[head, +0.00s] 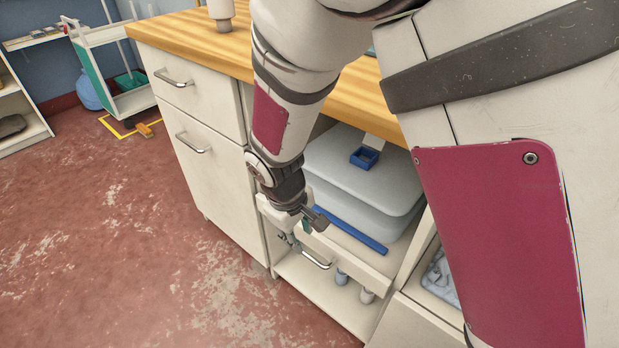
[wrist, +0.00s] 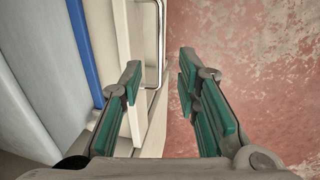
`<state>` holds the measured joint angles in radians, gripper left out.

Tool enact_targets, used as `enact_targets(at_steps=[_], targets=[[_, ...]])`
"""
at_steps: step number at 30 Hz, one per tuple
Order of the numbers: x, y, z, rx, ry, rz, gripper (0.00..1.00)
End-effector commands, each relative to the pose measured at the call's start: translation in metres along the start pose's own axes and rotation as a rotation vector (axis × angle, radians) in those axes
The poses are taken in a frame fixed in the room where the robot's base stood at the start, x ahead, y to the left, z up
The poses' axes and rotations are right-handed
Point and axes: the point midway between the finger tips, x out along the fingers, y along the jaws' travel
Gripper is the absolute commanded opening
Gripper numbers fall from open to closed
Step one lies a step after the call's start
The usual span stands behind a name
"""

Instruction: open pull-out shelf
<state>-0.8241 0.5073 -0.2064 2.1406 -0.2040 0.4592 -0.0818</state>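The pull-out shelf (head: 345,251) is a white tray with a low front in an open bay of the cabinet. It carries a grey lidded bin (head: 350,175) and a blue strip (head: 352,231). Its metal bar handle (head: 318,262) is on the front face; it also shows in the wrist view (wrist: 162,50). My gripper (head: 303,232) is at the shelf front, above and left of the handle in the head view. In the wrist view its green-padded fingers (wrist: 158,82) are apart, with the handle ahead between them. Nothing is held. My arm hides part of the shelf's left end.
A cabinet door (head: 205,165) and drawer (head: 195,90) with bar handles stand left of the bay, under a wooden worktop (head: 190,38). Bottles (head: 354,285) stand below the shelf. Another open bay (head: 440,280) lies right. The red floor (head: 130,240) in front is clear.

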Motion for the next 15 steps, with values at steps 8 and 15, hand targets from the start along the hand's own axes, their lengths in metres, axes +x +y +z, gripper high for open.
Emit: enact_targets(at_steps=[8, 15], targets=[[0.057, 0.0, 0.001, 0.0, -0.003, 0.0, 0.3], [0.081, 0.0, 0.001, 0.001, -0.001, 0.0, 0.3]])
